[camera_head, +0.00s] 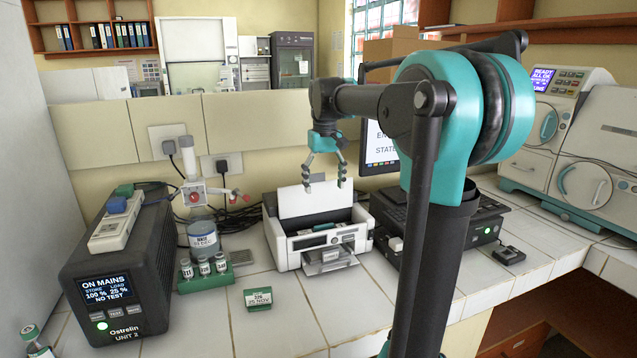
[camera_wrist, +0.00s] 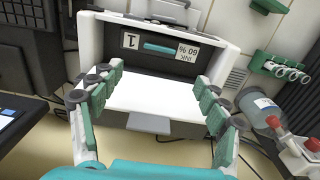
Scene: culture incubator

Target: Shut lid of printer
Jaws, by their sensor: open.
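The printer (camera_head: 291,249) is white and grey and stands on the tiled bench. Its lid (camera_head: 307,199) is raised, a white panel upright at the back, with the dark inside open in front of it. In the wrist view the lid (camera_wrist: 150,97) shows as a white panel between my fingers, with the printer's dark inside (camera_wrist: 168,62) and an ink label beyond it. My gripper (camera_head: 325,186) is open and empty, above and around the lid's upper part in the head view. I cannot tell whether a finger touches the lid.
A black power unit (camera_head: 115,275) stands at left. A green vial rack (camera_head: 206,276) and a green labelled box (camera_head: 258,299) sit left of the printer. A black device (camera_head: 465,235) and a monitor (camera_head: 379,150) stand at right. Bare bench lies in front of the printer.

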